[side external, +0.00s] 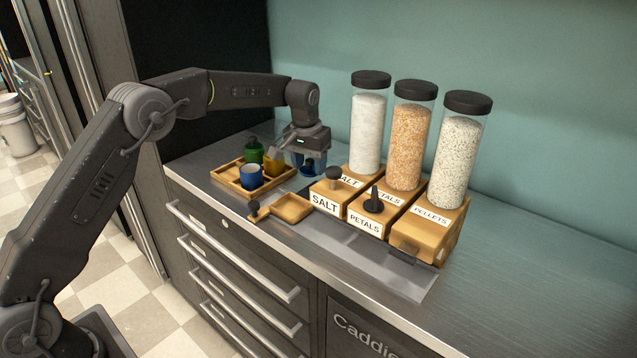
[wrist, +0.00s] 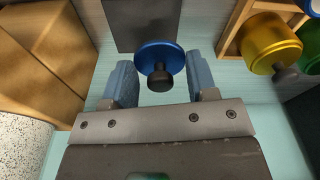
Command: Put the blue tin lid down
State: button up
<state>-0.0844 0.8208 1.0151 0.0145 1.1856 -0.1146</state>
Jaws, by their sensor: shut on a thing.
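The blue tin lid (wrist: 150,53) is a round blue disc with a black knob, seen between the fingers of my gripper (wrist: 160,80) in the wrist view. My gripper is shut on it. In the side view my gripper (side external: 309,168) hangs low over the counter, right of the wooden tray and behind the salt dispenser; a little blue shows between its fingers. The blue tin (side external: 251,178) stands at the front of the tray with its top apparently open. I cannot tell whether the lid touches the surface below.
The wooden tray (side external: 229,179) also holds a green tin (side external: 254,151) and a yellow tin (side external: 274,164). Dispensers of salt (side external: 366,135), petals (side external: 405,140) and pellets (side external: 456,160) stand close on the right. A wooden scoop (side external: 292,208) lies in front. A dark grey patch (wrist: 140,22) shows beyond the lid.

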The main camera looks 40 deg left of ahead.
jog(key=shift+w+d+f, duration=0.3)
jog(key=shift+d+f, duration=0.05)
jog(key=shift+d, duration=0.15)
jog(key=shift+w+d+f, duration=0.25)
jog(key=shift+d+f, duration=0.1)
jog(key=shift+d, duration=0.15)
jog(key=shift+f, duration=1.95)
jog(key=shift+f, duration=0.1)
jog(key=o, duration=0.9)
